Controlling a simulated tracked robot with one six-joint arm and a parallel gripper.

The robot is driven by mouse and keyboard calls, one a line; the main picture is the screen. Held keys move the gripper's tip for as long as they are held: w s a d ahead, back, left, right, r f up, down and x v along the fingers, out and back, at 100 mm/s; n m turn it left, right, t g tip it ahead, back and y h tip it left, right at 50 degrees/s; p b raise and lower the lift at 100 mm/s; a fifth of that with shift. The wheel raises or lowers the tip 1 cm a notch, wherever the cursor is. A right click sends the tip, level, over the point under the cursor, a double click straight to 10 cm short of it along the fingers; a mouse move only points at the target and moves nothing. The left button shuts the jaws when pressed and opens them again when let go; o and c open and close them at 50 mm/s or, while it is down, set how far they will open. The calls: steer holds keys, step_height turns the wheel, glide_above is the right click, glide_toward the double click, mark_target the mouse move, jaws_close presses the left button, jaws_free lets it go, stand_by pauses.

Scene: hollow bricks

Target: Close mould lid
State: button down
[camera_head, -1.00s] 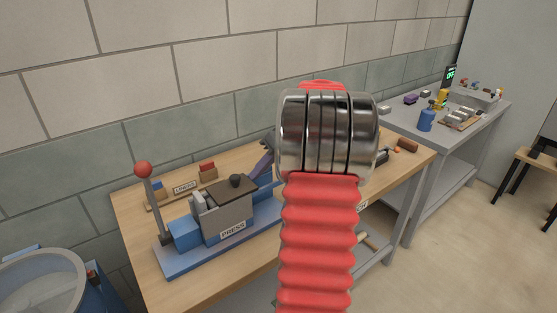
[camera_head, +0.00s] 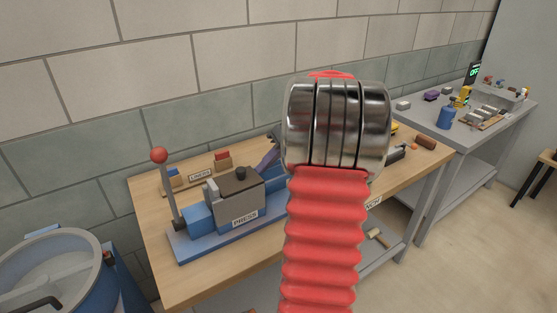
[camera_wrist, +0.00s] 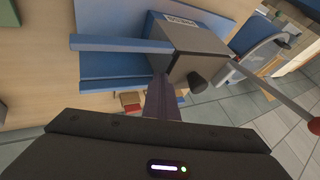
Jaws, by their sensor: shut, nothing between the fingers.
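The press (camera_head: 225,232) stands on the wooden bench, with a grey mould box (camera_head: 245,202) on its blue base. The brown-grey mould lid (camera_head: 231,184) lies flat across the top of the box, as far as I can tell, with a dark knob (camera_head: 240,173) on it. The box (camera_wrist: 208,40) and knob (camera_wrist: 197,80) also show in the wrist view. My gripper (camera_wrist: 163,80) is shut and empty, its purple-grey fingers beside the mould box at the lid edge. Contact cannot be told. In the head view my arm hides most of the gripper.
A lever with a red ball (camera_head: 159,155) rises at the press's left end. A sign and small red and blue blocks (camera_head: 222,159) stand behind the press. A blue-rimmed drum (camera_head: 60,270) is at the lower left. A grey table (camera_head: 480,130) with tools stands at the right.

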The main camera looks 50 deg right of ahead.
steer(key=s+d+r, duration=0.6)
steer(key=r, duration=0.2)
steer(key=shift+s+d, duration=0.25)
steer(key=shift+d, duration=0.1)
stand_by(0.5)
